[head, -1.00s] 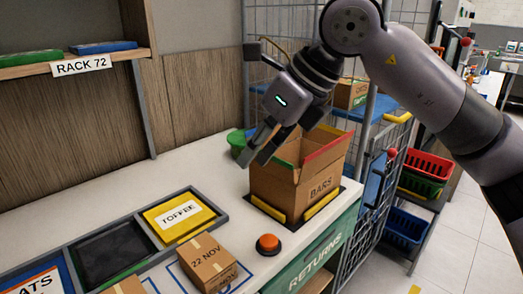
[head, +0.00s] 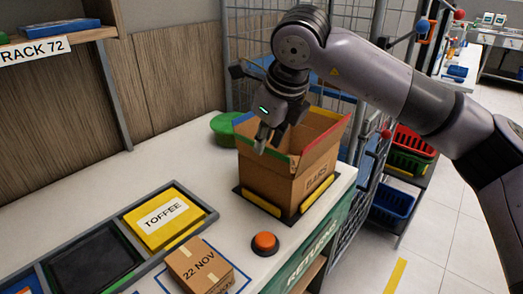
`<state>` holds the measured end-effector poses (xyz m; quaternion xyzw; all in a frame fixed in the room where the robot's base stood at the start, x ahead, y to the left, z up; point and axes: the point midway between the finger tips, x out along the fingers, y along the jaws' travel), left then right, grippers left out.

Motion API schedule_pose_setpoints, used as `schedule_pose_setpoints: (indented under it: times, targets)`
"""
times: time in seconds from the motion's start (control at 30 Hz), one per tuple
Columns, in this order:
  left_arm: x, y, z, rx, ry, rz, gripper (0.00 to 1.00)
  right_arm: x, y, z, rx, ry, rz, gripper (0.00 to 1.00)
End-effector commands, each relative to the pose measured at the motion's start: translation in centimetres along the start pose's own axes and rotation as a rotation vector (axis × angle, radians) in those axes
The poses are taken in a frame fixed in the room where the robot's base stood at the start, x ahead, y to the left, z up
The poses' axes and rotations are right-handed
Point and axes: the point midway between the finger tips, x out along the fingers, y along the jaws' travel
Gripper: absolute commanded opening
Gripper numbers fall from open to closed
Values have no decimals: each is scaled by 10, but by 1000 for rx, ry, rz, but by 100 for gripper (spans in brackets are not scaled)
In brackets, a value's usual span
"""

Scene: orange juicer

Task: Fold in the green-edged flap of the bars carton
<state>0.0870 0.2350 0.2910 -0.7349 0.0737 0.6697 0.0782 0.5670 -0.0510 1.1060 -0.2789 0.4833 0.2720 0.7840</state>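The open bars carton (head: 268,180) stands upright on the counter between yellow corner guides. Its green-edged flap (head: 280,160) is at the near left side and stands up. A red-edged flap (head: 335,135) stands up on the right, a yellow edge (head: 325,112) shows at the back and a blue edge (head: 243,118) at the left. My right gripper (head: 268,146) points down at the green-edged flap, in front of part of it. I cannot tell whether it touches the flap, or how far its fingers are apart. My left gripper is out of view.
An orange button (head: 265,243) and a small carton marked 22 NOV (head: 199,266) are in front of the bars carton. A yellow TOFFEE tray (head: 165,220) lies to the left and a green bowl (head: 226,128) behind. A wire cage (head: 250,60) stands at the back.

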Motion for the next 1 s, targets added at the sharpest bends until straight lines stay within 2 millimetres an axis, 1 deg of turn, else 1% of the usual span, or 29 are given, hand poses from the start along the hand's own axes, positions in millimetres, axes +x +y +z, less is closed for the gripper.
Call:
schedule_pose_setpoints:
  times: [0.03,0.1,0.2,0.33,0.47,0.67,0.77,1.0]
  targets:
    - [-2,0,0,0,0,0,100,10,0,0,0,4,2,22]
    - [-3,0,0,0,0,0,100,22,0,0,-1,3,2,22]
    - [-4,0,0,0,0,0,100,36,0,0,0,3,2,22]
    - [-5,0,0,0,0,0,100,47,0,0,0,0,2,22]
    - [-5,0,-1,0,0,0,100,51,0,0,0,0,1,22]
    - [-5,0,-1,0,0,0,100,51,0,0,0,0,1,22]
    - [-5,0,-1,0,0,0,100,51,0,0,0,0,1,17]
    - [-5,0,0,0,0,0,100,51,0,0,0,0,1,1]
